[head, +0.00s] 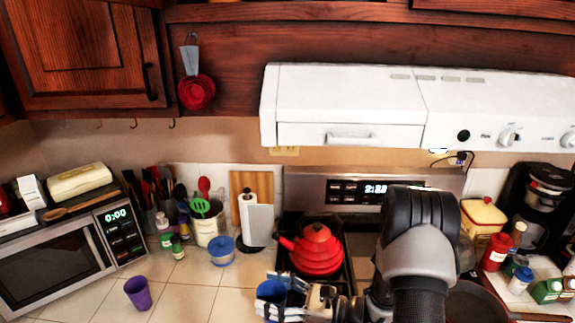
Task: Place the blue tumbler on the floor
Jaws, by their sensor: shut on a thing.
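The blue tumbler (271,291) is at the bottom middle of the head view. Its open top shows, and its lower part is hidden or cut off by the frame edge. My gripper (272,302) is shut on it, with light-coloured fingers around its sides. The tumbler appears in front of the stove and the counter's tiled top. I cannot tell its exact height above the counter. The floor is not in view.
A purple cup (138,292) stands on the tiled counter to the left. A red kettle (315,250) sits on the stove at right of the tumbler. A microwave (55,265) is at far left.

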